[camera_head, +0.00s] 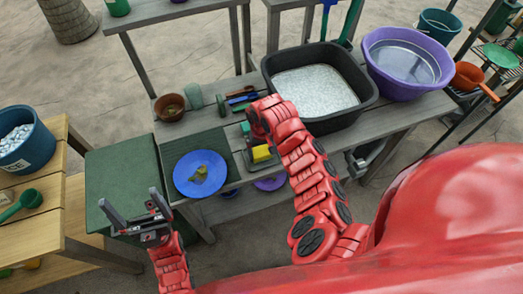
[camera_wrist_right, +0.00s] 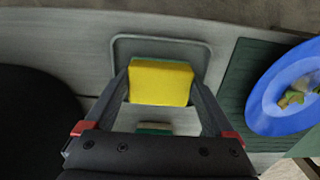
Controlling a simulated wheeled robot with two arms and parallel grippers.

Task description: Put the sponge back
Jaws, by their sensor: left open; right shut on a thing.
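A yellow sponge (camera_head: 262,153) with a green layer is at the tray in the middle of the grey table. My right gripper (camera_wrist_right: 160,85) is shut on the sponge (camera_wrist_right: 161,82), with one finger on each side. The sponge is over the shallow grey tray (camera_wrist_right: 203,48); I cannot tell whether it touches the tray. A second green and pale piece (camera_wrist_right: 154,128) shows partly below the sponge in the right wrist view. My left gripper (camera_head: 134,212) is open and empty, over the lower left near the dark green box.
A blue plate (camera_head: 184,184) with scraps lies on a green mat left of the tray. Brown pot (camera_head: 170,109) and tools lie behind.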

